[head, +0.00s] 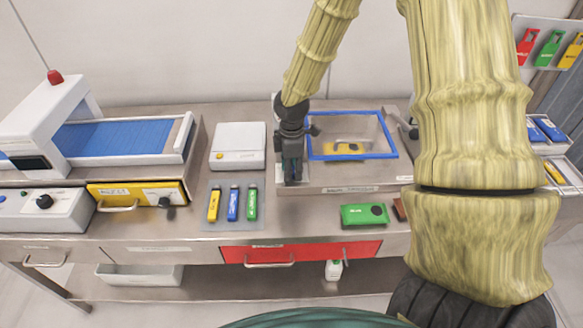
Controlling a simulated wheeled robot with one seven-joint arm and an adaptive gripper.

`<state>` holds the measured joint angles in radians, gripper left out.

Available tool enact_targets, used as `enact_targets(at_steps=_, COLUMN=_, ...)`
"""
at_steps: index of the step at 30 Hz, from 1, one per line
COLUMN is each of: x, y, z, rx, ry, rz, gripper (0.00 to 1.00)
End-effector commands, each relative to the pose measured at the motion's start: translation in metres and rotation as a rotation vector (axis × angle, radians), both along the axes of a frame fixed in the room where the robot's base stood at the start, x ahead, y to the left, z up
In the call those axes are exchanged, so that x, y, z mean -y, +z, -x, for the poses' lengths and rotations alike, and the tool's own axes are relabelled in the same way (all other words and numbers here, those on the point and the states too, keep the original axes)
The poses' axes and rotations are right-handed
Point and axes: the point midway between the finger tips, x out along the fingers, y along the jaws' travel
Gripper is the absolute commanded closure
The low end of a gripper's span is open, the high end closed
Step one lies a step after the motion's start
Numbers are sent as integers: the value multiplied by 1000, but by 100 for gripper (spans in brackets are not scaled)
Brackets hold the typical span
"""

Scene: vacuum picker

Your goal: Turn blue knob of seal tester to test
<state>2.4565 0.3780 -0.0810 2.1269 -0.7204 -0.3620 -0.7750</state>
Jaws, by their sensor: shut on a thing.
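The seal tester stands on the bench as a clear-walled chamber with a blue frame (388,153) and a yellow item (343,148) inside. My gripper (292,177) points down over this panel, left of the blue frame. It is shut on the blue knob there. The fingers hide the knob, so its pointer and the marks around it cannot be read.
A conveyor machine (120,138) and a control box with a dark knob (45,207) stand further left.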

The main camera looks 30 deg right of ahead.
Motion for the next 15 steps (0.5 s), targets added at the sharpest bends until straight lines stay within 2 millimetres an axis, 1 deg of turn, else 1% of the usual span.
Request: enact_targets(at_steps=15, x=0, y=2, z=-2, rx=1, ry=-463, rz=2, gripper=91)
